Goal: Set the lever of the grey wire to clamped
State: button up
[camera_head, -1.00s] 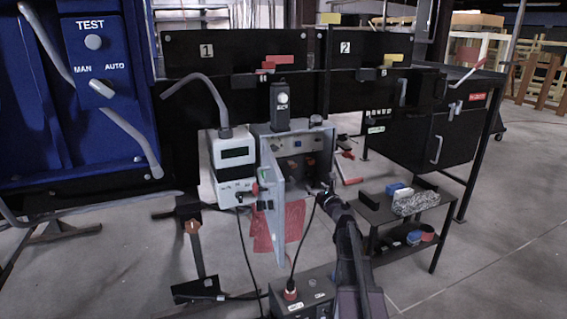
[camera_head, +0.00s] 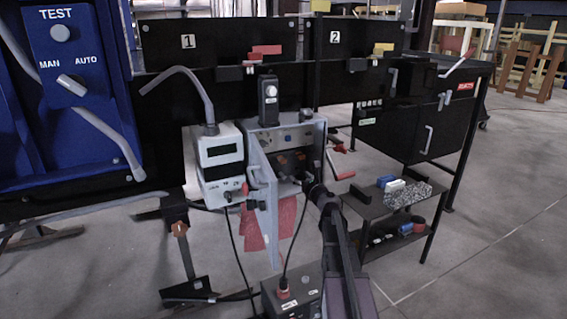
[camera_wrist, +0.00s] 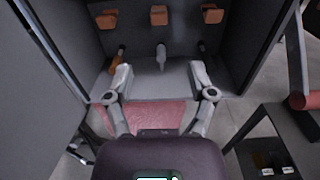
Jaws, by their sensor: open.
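In the wrist view, the grey wire (camera_wrist: 161,56) stands in the middle inside a grey box, between an orange-brown wire (camera_wrist: 116,62) and a black wire (camera_wrist: 204,47). Above the wires are three orange-brown levers; the middle lever (camera_wrist: 158,15) is above the grey wire. Whether it is set to clamped, I cannot tell. My gripper (camera_wrist: 161,76) is open and empty, its fingers either side of and below the grey wire, apart from the levers. In the head view, my gripper (camera_head: 308,182) is at the front of the open box (camera_head: 318,132), and the wires are too small to tell.
The box's open door (camera_head: 266,215) stands left of my gripper, with red cloth-like material (camera_head: 286,222) behind it. A white meter (camera_head: 220,160) hangs further left. A low shelf (camera_head: 365,207) with small items stands right. A black cable (camera_head: 303,225) hangs near my arm.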

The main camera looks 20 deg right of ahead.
aim_at(285, 162)
jog(key=w, duration=1.3)
jog(key=shift+w+a, duration=0.25)
jog(key=shift+w, duration=0.1)
jog(key=shift+c, duration=0.2)
grip_shut()
jog(key=shift+d, duration=0.1)
